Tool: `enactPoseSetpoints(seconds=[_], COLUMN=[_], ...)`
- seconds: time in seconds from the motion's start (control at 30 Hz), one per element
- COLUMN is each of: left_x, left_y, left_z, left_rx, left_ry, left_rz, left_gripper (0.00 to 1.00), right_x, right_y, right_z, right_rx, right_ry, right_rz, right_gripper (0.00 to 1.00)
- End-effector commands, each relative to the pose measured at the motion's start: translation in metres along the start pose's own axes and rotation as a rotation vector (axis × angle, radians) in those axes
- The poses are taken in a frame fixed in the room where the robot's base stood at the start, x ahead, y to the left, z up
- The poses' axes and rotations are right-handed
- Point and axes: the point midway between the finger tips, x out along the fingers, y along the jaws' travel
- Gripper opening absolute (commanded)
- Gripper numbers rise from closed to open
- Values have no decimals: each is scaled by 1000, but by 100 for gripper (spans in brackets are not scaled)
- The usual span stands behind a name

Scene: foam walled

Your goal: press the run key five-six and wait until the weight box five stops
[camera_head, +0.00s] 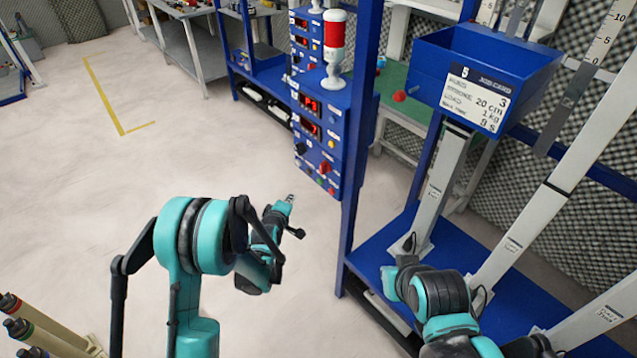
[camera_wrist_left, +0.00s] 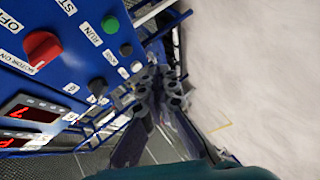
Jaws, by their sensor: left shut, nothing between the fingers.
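The blue control box (camera_head: 335,150) carries two red displays, knobs and small buttons. In the left wrist view its face (camera_wrist_left: 75,75) shows a green button (camera_wrist_left: 110,24) beside a RUN label, a red knob (camera_wrist_left: 42,48) by MOTOR ON/OFF and black knobs. I cannot read which numbers the run key bears. My left gripper (camera_head: 290,198) is shut and empty, in front of and below the box, apart from it. It shows in the left wrist view (camera_wrist_left: 152,82).
A red and white stack light (camera_head: 335,45) stands on the control box. A blue frame post (camera_head: 358,130) is just right of it. Pale slanted columns (camera_head: 435,190) rise from the blue base at right. The floor (camera_head: 150,140) is clear on the left.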

Motion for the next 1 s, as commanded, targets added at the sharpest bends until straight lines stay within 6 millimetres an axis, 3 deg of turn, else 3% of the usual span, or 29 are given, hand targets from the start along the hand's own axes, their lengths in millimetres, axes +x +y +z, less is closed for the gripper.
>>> enactPoseSetpoints(seconds=[0.6,1.0], left_x=[49,61], left_y=[36,44], left_z=[36,45], left_rx=[3,1], left_ry=[-2,0], left_rz=[0,0], left_gripper=[0,0], right_x=[0,0], right_y=[0,0], right_z=[0,0], right_rx=[0,0], right_ry=[0,0], right_rz=[0,0], right_gripper=[0,0])
